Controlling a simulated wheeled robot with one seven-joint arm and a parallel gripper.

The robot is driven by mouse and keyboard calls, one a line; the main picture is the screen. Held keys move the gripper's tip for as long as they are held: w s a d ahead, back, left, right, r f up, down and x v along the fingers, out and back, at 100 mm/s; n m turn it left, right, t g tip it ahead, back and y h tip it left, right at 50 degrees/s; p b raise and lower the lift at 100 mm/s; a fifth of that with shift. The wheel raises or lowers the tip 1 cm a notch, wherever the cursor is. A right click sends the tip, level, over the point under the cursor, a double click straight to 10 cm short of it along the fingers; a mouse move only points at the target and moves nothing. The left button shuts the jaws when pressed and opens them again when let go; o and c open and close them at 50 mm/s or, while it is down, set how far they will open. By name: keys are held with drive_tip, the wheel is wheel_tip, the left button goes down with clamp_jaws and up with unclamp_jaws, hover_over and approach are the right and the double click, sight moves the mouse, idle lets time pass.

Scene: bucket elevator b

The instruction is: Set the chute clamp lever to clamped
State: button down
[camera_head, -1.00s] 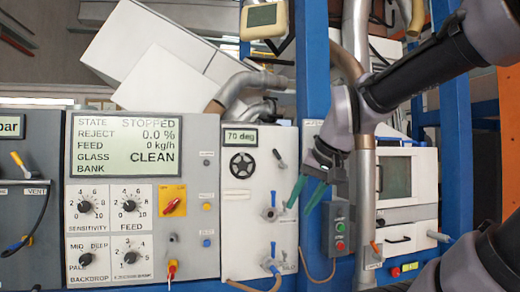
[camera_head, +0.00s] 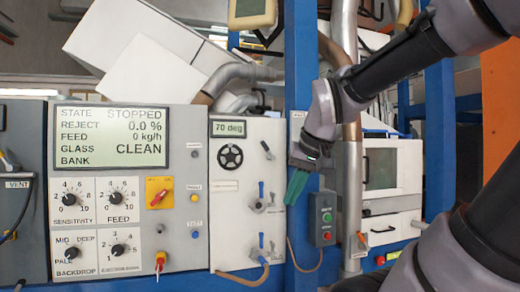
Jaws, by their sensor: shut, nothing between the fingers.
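A small dark lever (camera_head: 267,150) stands beside the black handwheel (camera_head: 230,156) on the white panel (camera_head: 222,228) under the "70 deg" readout (camera_head: 228,128). It tilts from upper left to lower right. It may be the chute clamp lever, but I cannot read any label or clamped mark. My gripper (camera_head: 296,187), with green fingers, is shut and empty. In the picture it is at the panel's right edge, below and right of the dark lever, apart from it. It partly overlaps the blue post (camera_head: 299,90).
Two blue-handled valves (camera_head: 261,192) (camera_head: 261,243) sit low on the panel. A grey box with green and red buttons (camera_head: 325,217) is just right of my gripper. A control panel with a screen (camera_head: 110,137) and a yellow-backed red switch (camera_head: 160,193) stands left.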

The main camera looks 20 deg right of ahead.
drive_tip(key=w+d+f+n+g+h, duration=0.3)
drive_tip(key=w+d+n+g+h, duration=0.1)
drive_tip(key=w+d+h, duration=0.3)
drive_tip(key=n+t+h, duration=0.9)
drive_tip(key=t+h, duration=0.2)
drive_tip(key=h, duration=0.1)
approach(266, 150)
drive_tip(key=a+r, duration=0.2)
drive_tip(key=a, duration=0.3)
drive_tip(key=shift+s+a+f, duration=0.1)
drive_tip(key=shift+a+f, duration=0.05)
drive_tip(key=shift+a, duration=0.1)
drive_tip(key=x, duration=1)
drive_tip(key=shift+s+d, duration=0.1)
drive_tip(key=shift+d, duration=0.05)
